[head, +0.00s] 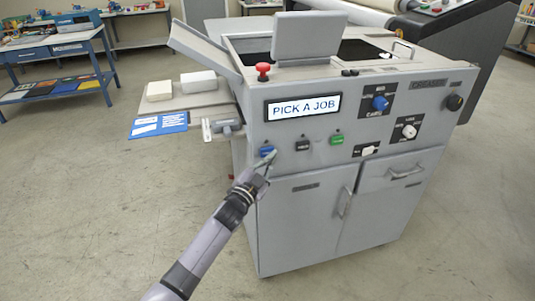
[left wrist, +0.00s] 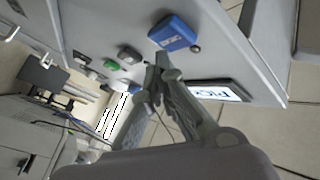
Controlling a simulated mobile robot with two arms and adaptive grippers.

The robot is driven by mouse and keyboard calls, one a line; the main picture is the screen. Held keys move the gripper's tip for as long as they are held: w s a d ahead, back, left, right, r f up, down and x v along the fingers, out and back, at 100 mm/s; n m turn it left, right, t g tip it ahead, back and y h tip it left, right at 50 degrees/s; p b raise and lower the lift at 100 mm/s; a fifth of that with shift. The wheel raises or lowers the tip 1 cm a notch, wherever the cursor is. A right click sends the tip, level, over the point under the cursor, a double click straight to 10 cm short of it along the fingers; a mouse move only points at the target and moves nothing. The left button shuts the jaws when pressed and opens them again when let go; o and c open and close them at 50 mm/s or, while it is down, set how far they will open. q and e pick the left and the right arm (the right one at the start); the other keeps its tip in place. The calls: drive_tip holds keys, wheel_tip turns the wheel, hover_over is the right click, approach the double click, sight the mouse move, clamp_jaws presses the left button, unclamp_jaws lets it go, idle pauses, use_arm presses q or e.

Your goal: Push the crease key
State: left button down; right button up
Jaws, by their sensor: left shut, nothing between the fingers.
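The grey creaser (head: 350,165) shows "PICK A JOB" on its screen (head: 303,107). Below it is a row of keys: a blue key (head: 267,150), a dark key (head: 303,145) and a green key (head: 337,140). Their labels are too small to read, so I cannot tell which is the crease key. My left gripper (head: 267,166) is shut and empty, just below the blue key in the head view. In the left wrist view the fingertips (left wrist: 160,66) are close to the blue key (left wrist: 174,33); I cannot tell whether they touch it. My right gripper is out of view.
A side shelf (head: 200,102) with two white stacks and a blue sheet (head: 158,125) juts out left of the panel. A red knob (head: 263,70) stands on top. Cupboard doors (head: 300,215) with handles are below the keys. The floor to the left is clear.

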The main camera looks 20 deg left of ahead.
use_arm(q)
drive_tip(key=shift+w, duration=0.1)
idle(0.6)
drive_tip(key=shift+w+a, duration=0.25)
drive_tip(key=shift+w, duration=0.05)
idle(0.3)
drive_tip(key=shift+w+a, duration=0.2)
drive_tip(key=shift+w, duration=0.05)
idle(0.4)
drive_tip(key=shift+s+d, duration=0.4)
drive_tip(key=shift+s, duration=0.25)
